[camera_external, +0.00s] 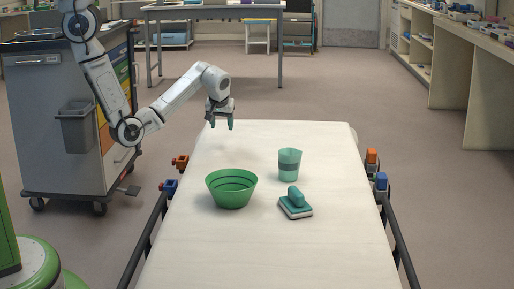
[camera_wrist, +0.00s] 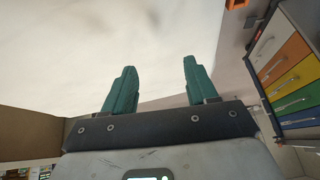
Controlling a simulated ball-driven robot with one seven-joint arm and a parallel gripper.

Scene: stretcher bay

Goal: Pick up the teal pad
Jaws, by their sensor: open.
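The teal pad (camera_external: 295,203) lies on the white stretcher top (camera_external: 310,250), right of the middle. It has a teal handle block on top and a pale underside. My gripper (camera_external: 221,122) hangs above the far left end of the stretcher, fingers pointing down, well behind and left of the pad. In the wrist view my gripper (camera_wrist: 157,82) shows two teal fingers spread apart with nothing between them. The wrist view shows the bare stretcher surface (camera_wrist: 110,35) beyond the fingers, and the pad is not in it.
A green bowl (camera_external: 231,189) stands left of the pad. A teal and pale cup (camera_external: 289,165) stands just behind the pad. Dark side rails (camera_external: 395,235) run along the stretcher. A grey cart (camera_external: 60,120) with coloured drawers is at left. The stretcher's near part is clear.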

